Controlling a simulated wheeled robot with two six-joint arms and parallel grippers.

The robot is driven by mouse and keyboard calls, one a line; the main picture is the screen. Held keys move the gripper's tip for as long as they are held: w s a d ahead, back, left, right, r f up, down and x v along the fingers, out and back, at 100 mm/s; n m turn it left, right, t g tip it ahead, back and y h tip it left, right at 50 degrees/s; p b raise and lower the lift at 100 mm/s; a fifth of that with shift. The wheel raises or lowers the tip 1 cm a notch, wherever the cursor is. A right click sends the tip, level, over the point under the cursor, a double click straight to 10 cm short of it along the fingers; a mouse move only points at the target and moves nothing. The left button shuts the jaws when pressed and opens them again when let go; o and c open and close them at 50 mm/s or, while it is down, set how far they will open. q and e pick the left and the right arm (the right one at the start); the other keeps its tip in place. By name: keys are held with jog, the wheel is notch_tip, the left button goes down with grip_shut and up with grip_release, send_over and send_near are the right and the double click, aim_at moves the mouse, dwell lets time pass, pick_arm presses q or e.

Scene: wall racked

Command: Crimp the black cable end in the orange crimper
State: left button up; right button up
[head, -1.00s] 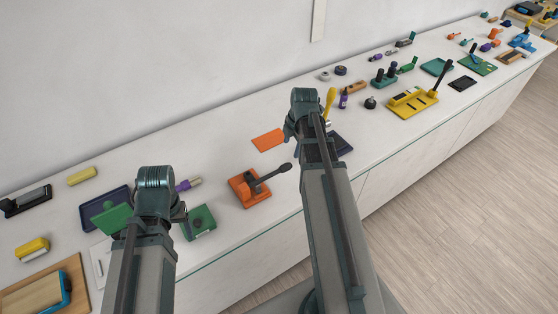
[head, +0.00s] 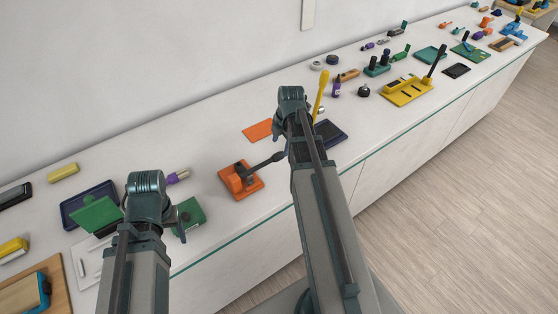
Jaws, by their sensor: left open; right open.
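The orange crimper (head: 239,183) stands on the white counter between my two arms, with its dark lever (head: 265,163) reaching up to the right. My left gripper (head: 147,212) is left of the crimper, near a green block, and its fingers are mostly hidden by its own wrist. My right gripper (head: 284,130) is right of and beyond the crimper, near the lever's tip in the picture. It is open, with its fingers largely hidden by the arm. Nothing shows in either gripper. I cannot pick out the black cable end.
A green block (head: 190,218) and a purple piece (head: 178,177) lie beside my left wrist. An orange plate (head: 258,131) lies behind the crimper, and a dark tray (head: 328,133) lies right of my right wrist. A yellow fixture (head: 405,92) stands farther right.

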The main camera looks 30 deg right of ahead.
aim_at(279, 154)
pick_arm(q)
notch_tip(279, 154, down, 7)
jog(key=b, duration=0.5)
jog(key=shift+r+b, duration=0.1)
jog(key=shift+b, duration=0.25)
pick_arm(e)
jog(key=f, duration=0.3)
jog(key=w+f, duration=0.1)
jog(key=f, duration=0.2)
jog(key=shift+w+f, duration=0.2)
jog(key=shift+f, duration=0.2)
grip_shut()
pick_arm(q)
jog(key=shift+r, duration=0.1)
